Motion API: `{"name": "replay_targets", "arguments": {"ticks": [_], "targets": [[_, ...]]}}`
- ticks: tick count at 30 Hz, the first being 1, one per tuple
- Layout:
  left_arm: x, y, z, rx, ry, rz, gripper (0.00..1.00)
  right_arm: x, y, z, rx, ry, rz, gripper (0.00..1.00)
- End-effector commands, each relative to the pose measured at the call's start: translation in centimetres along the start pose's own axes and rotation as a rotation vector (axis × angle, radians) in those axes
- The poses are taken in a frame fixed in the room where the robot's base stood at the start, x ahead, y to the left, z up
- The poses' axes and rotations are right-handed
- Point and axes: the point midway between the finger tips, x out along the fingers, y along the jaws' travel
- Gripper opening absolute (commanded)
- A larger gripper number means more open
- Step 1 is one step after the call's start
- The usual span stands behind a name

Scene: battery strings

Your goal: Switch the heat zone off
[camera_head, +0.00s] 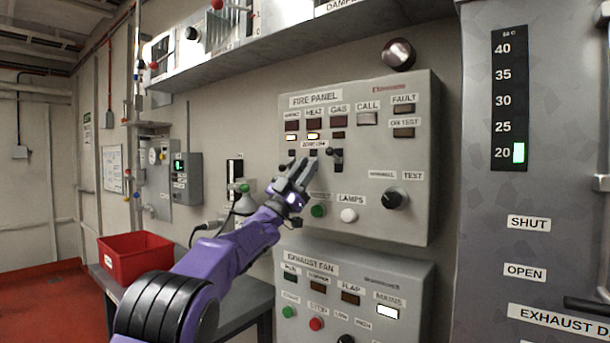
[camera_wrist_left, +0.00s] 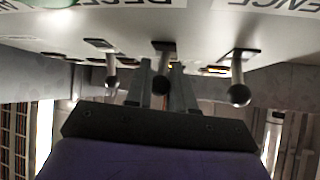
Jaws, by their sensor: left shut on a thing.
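The grey fire panel (camera_head: 365,223) is on the wall in the head view. Its row of windows includes one marked HEAT (camera_head: 313,124), with a lit strip under it; the strip under GAS is dark. Zone switches stand below. My left gripper (camera_head: 304,165) reaches them from below. In the left wrist view three metal levers with ball ends hang from the panel face. The middle lever (camera_wrist_left: 163,62), which fits the heat zone switch, is between the fingers of my left gripper (camera_wrist_left: 162,80), shut on it. The fingers partly hide the switches. My right gripper is not in view.
The gas lever (camera_head: 331,152) is close on the right; outer levers (camera_wrist_left: 239,75) (camera_wrist_left: 111,70) flank the fingers. Below are a green button (camera_head: 318,211), a white button (camera_head: 348,215) and a black knob (camera_head: 395,198). The exhaust fan panel (camera_head: 408,288) is underneath. A red crate (camera_head: 135,265) stands left.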

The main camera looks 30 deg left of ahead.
Motion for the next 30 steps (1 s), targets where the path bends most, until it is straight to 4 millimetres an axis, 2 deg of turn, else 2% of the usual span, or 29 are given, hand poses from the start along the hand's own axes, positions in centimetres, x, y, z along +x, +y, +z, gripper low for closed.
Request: {"name": "replay_targets", "arguments": {"ticks": [12, 13, 15, 24, 26, 30], "targets": [[-0.1, 0.1, 0.2, 0.0, 0.004, 0.0, 0.0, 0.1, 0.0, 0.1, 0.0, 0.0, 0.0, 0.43], [-0.1, 0.1, 0.2, 0.0, 0.004, 0.0, 0.26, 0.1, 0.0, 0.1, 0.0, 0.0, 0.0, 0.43], [-0.1, 0.1, 0.2, 0.0, 0.004, 0.0, 0.47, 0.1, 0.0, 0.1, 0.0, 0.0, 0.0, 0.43], [-0.3, 0.1, 0.2, 0.001, 0.005, -0.001, 0.47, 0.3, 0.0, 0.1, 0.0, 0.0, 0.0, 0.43], [-1.0, 0.1, 0.3, 0.002, 0.004, -0.001, 0.47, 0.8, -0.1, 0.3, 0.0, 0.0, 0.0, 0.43], [-4.3, 0.2, 0.6, 0.001, 0.003, -0.002, 0.47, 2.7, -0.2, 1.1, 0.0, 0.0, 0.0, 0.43]]}}
